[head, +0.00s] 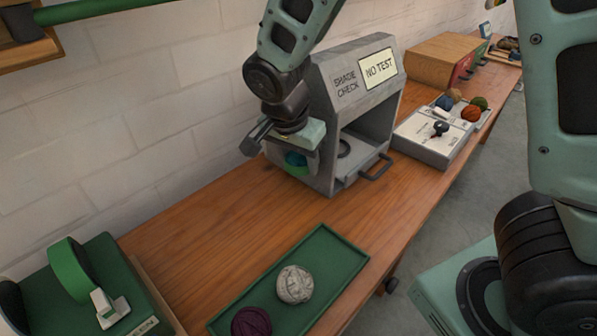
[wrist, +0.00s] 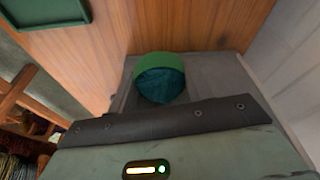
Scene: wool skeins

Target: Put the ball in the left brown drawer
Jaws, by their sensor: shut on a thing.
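Part of the ball is hidden behind the gripper. In the wrist view the ball (wrist: 160,87) shows beyond the dark gripper edge, with a green band along its upper side. A wooden cabinet (head: 446,57) stands at the far back right, with a red front showing at its right side. I cannot make out a left brown drawer.
The grey box (head: 357,86) reads "SHADE CHECK" and "NO TEST". A green tray (head: 330,250) in front holds a pale ball (head: 294,284) and a maroon ball (head: 251,322). Bare bench lies left of it.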

